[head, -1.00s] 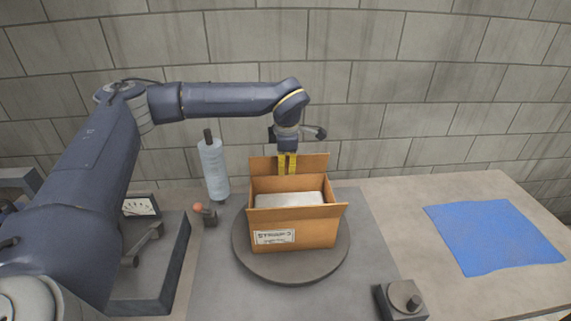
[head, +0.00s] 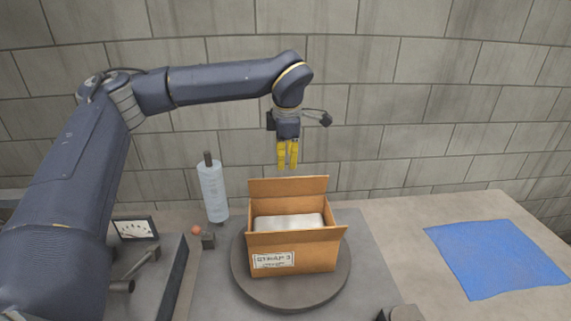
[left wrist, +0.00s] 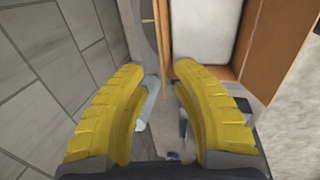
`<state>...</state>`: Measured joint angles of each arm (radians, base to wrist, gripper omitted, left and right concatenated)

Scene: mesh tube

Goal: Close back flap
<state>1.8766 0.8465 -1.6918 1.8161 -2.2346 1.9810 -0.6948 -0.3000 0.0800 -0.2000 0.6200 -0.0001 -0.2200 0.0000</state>
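An open cardboard box (head: 320,258) with a printed label stands on a round turntable (head: 292,303). A pale block (head: 288,222) lies inside it. The back flap (head: 288,188) stands up, leaning slightly back; the front flap (head: 296,242) and side flaps are also unfolded. My left gripper (head: 287,167) is just above the back flap's top edge, pointing down and empty. In the left wrist view its yellow fingers (left wrist: 160,70) have a gap between their tips. The back flap (left wrist: 159,45) shows there nearly edge-on, beyond that gap. My right gripper is not in view.
A dial meter (head: 137,228) is farther left. A blue cloth (head: 496,258) lies at right. The block wall is close behind.

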